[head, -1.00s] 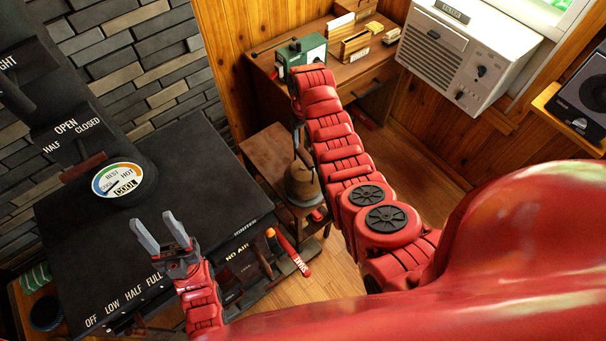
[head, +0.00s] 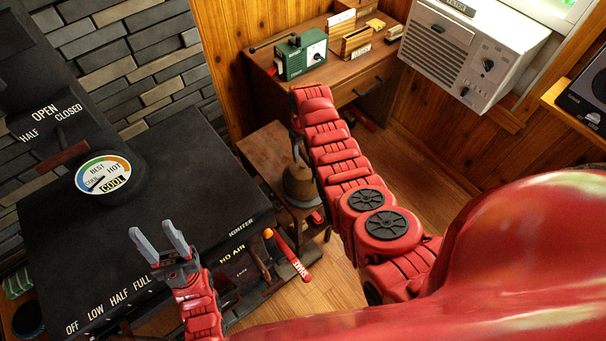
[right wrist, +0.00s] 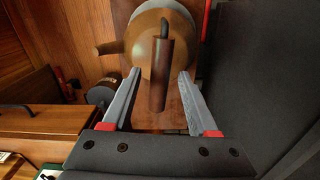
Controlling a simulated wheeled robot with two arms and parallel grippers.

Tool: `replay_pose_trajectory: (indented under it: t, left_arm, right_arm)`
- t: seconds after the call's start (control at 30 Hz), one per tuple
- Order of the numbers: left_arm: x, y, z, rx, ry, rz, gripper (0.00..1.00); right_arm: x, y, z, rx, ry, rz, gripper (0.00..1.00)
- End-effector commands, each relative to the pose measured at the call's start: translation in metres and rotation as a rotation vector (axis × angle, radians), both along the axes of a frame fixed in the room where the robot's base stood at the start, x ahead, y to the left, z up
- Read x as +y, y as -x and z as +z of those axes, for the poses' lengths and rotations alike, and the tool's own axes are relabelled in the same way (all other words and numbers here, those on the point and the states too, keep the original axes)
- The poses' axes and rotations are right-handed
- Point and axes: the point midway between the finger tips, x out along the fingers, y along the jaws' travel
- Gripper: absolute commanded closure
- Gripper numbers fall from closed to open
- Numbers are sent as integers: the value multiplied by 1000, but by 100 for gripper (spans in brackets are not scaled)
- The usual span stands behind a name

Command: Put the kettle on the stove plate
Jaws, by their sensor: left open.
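The kettle (head: 300,184) is brownish and rounded, and stands on a small wooden table (head: 262,158) right of the stove. In the right wrist view the kettle (right wrist: 150,52) shows its spout to the left and its dark brown handle (right wrist: 160,92) towards the camera. My right gripper (right wrist: 160,74) is open, with one finger on each side of the handle and visible gaps. In the head view its fingers are mostly hidden by my arm. The black stove top (head: 160,200) is wide and flat; I see no separate plate on it. My left gripper (head: 151,228) is open and empty above the stove top.
A round gauge (head: 103,175) sits on the stove's flue at the left. Red-handled tools (head: 292,262) are at the stove's right side. A wooden desk (head: 350,75) with a green device (head: 302,56) stands behind. The stove top's middle looks bare.

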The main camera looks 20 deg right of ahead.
Motion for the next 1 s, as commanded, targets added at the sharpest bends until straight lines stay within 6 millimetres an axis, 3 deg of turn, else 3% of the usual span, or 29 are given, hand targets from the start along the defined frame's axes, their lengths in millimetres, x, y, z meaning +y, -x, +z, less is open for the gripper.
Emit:
replay_pose_trajectory:
  t: [0.03,0.3,1.0]
  left_arm:
    - [0,0,0,0,0,0,50]
    - [0,0,0,0,0,0,50]
    - [0,0,5,0,0,0,50]
  right_arm:
    - [0,0,0,0,0,0,51]
    - [0,0,0,0,0,0,99]
    - [0,-1,8,-3,0,0,100]
